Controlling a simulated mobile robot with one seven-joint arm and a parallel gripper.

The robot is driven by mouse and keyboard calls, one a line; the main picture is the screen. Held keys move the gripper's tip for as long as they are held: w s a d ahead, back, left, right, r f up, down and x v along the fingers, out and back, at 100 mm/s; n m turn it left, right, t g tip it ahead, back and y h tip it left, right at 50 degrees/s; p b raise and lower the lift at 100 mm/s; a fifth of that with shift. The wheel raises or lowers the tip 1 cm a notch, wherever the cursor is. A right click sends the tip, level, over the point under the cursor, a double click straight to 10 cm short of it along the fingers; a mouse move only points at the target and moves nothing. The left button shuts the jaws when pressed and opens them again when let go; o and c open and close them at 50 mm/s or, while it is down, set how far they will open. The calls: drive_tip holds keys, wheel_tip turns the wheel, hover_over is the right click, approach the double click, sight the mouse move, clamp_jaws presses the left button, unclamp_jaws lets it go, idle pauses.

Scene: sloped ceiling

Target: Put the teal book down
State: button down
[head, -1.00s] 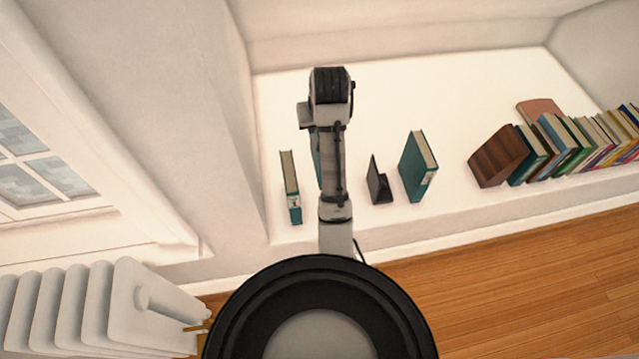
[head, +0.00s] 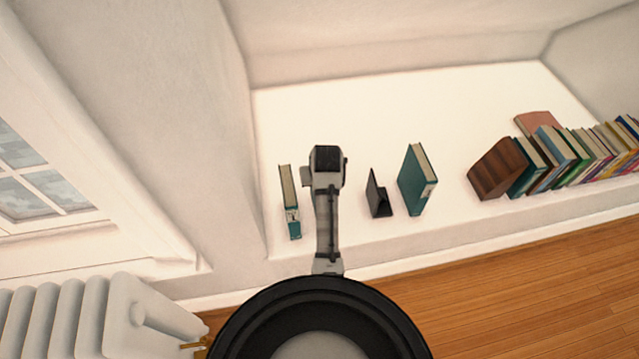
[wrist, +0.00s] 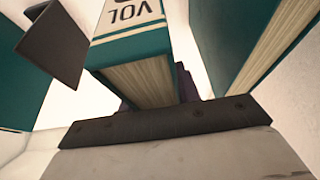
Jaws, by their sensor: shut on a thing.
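The teal book (wrist: 145,75) with "VOL" on its pale spine label is in the middle of the wrist view. My gripper (wrist: 155,95) is shut on it, with a dark finger at each side. In the head view my arm's end (head: 327,165) is above the white ledge and hides the held book. Whether the book touches the ledge cannot be told.
On the white ledge (head: 400,105), another teal book (head: 290,205) stands left of my arm. A dark bookend-like piece (head: 378,195) and a larger teal book (head: 413,182) stand right. Further right is a book row (head: 560,155). The ledge's back is clear.

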drive_tip(key=shift+f, duration=1.2)
drive_tip(key=c, duration=1)
unclamp_jaws()
drive_tip(key=v, duration=1.2)
drive_tip(key=shift+b, duration=0.3)
